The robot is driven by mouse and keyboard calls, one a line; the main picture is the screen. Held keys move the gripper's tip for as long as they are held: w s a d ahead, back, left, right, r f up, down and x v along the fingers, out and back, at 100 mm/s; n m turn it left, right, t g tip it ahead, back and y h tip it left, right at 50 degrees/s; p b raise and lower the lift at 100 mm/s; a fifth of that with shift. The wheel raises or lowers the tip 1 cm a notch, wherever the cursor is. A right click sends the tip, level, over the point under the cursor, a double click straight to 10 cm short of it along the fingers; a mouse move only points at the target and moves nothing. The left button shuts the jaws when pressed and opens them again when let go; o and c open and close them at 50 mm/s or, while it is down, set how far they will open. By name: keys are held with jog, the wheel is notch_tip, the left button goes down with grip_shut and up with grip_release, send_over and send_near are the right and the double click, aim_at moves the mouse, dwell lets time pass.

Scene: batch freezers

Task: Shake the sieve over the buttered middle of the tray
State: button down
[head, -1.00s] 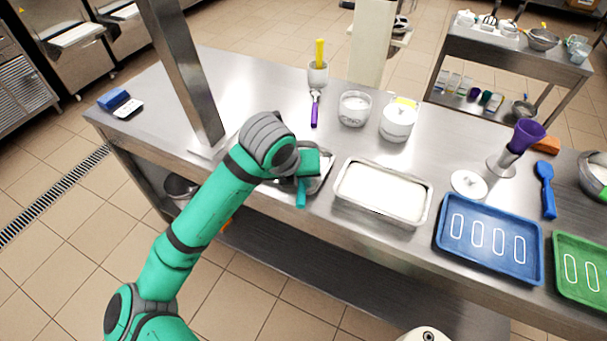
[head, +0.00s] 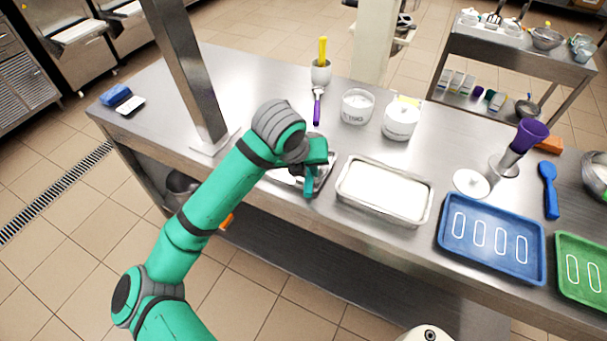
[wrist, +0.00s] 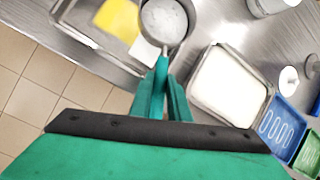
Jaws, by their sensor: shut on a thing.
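My gripper (wrist: 160,92) is shut on the teal handle of a small round sieve (wrist: 163,22), which holds white powder. In the head view my gripper (head: 309,178) is above a shallow metal tray (head: 284,175), and my arm hides much of that tray and the sieve. In the wrist view the tray (wrist: 82,32) lies beneath and left of the sieve. A blurred yellow patch (wrist: 118,19), which looks like the butter, shows beside the sieve bowl. A pale patch (wrist: 143,50) shows just below the bowl; I cannot tell what it is.
A deep metal pan of white contents (head: 384,191) stands just right of the tray. Blue (head: 490,240) and green (head: 586,270) trays are farther right. A white tub (head: 357,106) and a lidded jar (head: 400,121) stand behind. A metal post (head: 190,80) rises at left.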

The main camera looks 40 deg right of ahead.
jog(key=shift+d, duration=0.3)
jog(key=shift+w+a, duration=0.15)
jog(key=a, duration=0.1)
jog(key=s+a, duration=0.1)
jog(key=a, duration=0.1)
jog(key=shift+s+a, duration=0.1)
jog(key=shift+s, duration=0.15)
dwell(0.3)
jog(key=shift+w, duration=0.15)
